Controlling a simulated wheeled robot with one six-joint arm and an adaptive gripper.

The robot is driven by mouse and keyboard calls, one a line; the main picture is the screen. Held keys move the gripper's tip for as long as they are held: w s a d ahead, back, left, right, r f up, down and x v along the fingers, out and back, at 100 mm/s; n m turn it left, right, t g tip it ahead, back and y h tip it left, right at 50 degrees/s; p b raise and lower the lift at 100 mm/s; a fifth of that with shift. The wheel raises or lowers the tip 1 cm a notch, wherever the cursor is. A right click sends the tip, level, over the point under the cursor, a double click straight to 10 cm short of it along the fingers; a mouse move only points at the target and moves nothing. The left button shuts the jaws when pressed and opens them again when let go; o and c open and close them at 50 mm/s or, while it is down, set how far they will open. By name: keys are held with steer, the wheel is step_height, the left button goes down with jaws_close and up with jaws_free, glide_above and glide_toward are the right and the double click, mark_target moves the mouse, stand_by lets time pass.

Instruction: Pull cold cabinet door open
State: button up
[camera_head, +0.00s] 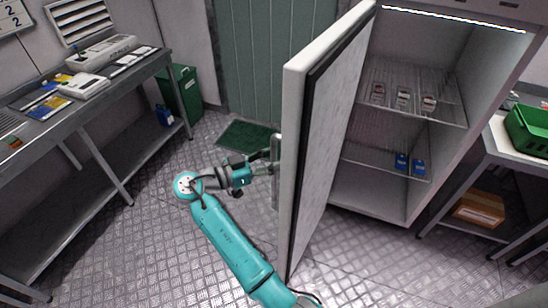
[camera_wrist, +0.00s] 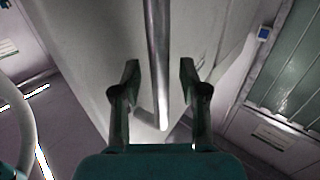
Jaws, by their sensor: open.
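The cold cabinet door (camera_head: 322,135) stands swung well open toward me in the head view, with the lit inside of the cabinet (camera_head: 375,195) showing to its right. Its long metal handle (camera_head: 275,180) is on the door's left side, partly behind my gripper. My gripper (camera_head: 272,160) is at the handle. In the wrist view the handle bar (camera_wrist: 157,70) runs between the two spread fingers of my gripper (camera_wrist: 158,80), with gaps on both sides. The fingers are open and do not close on the bar.
Wire shelves (camera_head: 440,108) inside hold several small boxes. A metal bench (camera_head: 110,92) stands at the left, with a green bin (camera_head: 183,95) beyond it. A table with a green crate (camera_head: 530,130) is at the right. The floor left of the door is mostly clear.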

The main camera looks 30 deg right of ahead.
steer(key=a, duration=1.1)
steer(key=shift+w+a, duration=0.2)
steer(key=shift+w, duration=0.15)
